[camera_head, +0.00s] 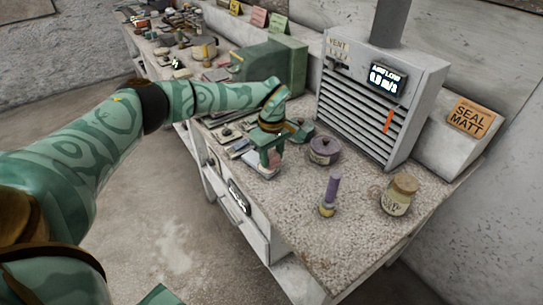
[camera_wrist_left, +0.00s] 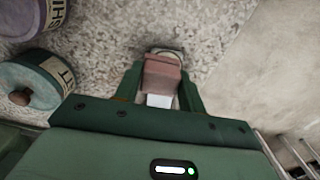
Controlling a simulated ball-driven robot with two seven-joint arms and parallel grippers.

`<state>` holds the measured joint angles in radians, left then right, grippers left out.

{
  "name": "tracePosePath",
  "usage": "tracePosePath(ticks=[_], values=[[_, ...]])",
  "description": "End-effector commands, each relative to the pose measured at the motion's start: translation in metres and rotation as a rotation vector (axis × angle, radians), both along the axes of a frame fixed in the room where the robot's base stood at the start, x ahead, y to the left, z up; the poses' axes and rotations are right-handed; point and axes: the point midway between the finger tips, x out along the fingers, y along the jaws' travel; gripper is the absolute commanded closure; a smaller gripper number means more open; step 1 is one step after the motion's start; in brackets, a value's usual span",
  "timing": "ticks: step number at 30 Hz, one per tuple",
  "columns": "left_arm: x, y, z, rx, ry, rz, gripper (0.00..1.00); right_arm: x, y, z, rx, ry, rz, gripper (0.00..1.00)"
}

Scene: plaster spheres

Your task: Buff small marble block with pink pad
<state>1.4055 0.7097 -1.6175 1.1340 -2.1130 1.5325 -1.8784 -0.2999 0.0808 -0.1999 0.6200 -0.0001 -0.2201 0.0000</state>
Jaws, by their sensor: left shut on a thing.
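My left gripper (camera_head: 267,160) is low over the near left edge of the bench, fingers pointing down. In the left wrist view its fingers (camera_wrist_left: 160,95) are shut on the pink pad (camera_wrist_left: 161,73), which has a pale part at its near end. A small pale piece (camera_wrist_left: 166,52), likely the marble block, shows just past the pad's far edge. The pad covers most of it, and I cannot tell whether they touch. My right gripper is not in view.
A purple lidded pot (camera_head: 324,150) and a teal pot (camera_wrist_left: 29,84) stand close to the left gripper. A purple-handled tool (camera_head: 331,194) and a corked jar (camera_head: 399,195) stand further right. The vent unit (camera_head: 377,95) stands behind. The bench's front right is clear.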

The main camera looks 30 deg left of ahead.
Motion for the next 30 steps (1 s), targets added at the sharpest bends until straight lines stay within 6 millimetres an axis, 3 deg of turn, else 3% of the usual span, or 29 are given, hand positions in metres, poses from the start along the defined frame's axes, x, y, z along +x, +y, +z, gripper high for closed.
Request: tracePosePath(ticks=[30], values=[[0.007, -0.002, -0.012, 0.000, 0.000, 0.000, 0.86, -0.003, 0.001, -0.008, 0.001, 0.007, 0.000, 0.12]])
